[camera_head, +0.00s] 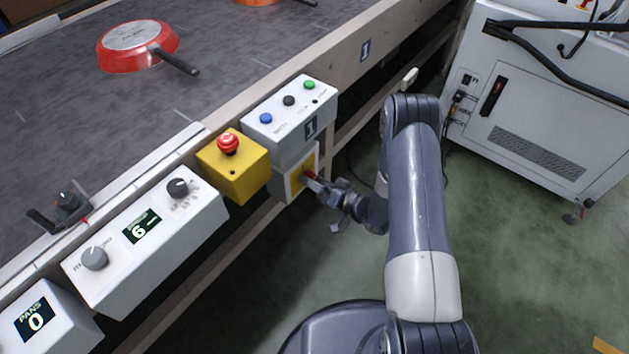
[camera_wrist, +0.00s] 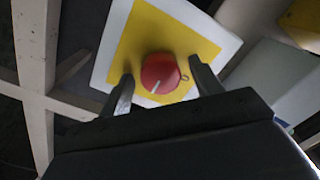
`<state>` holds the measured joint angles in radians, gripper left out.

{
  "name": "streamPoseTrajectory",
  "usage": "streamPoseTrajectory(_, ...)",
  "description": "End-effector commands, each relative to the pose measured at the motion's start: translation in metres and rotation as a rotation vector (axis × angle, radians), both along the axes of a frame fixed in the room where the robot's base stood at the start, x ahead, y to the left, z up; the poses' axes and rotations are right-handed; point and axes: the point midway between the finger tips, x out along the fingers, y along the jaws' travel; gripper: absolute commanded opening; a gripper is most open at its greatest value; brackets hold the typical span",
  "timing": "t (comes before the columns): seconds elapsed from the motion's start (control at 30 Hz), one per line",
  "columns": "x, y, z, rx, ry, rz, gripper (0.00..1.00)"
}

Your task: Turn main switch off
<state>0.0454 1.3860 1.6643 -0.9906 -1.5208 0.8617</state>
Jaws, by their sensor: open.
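The main switch is a red round knob with a pale line on it; it shows in the wrist view (camera_wrist: 160,74) on a yellow plate (camera_wrist: 140,40) with a white border. In the head view the switch (camera_head: 308,175) sits on the side of a white box under the button box, partly hidden by my gripper. My gripper (camera_head: 316,183) is at the switch. In the wrist view my gripper (camera_wrist: 160,82) is open, with one finger on each side of the knob. I cannot tell whether the fingers touch it.
A yellow box with a red emergency button (camera_head: 228,144) and a white three-button box (camera_head: 290,112) are close by. The conveyor (camera_head: 80,95) carries a red pan (camera_head: 122,52). A white cabinet (camera_head: 545,105) stands at the right. Green floor is clear between.

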Motion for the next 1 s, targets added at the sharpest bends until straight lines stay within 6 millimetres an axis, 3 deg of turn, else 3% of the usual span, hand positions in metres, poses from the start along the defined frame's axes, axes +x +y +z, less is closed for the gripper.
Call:
streamPoseTrajectory(0.07, 0.0, -0.0001, 0.0001, 0.0, 0.0, 0.0, 0.6)
streamPoseTrajectory(0.6, -0.0003, -0.0002, 0.0, 0.0, 0.0, 0.0, 0.17)
streamPoseTrajectory(1.0, -0.0002, -0.0002, -0.0023, -0.054, -0.071, 0.001, 0.17)
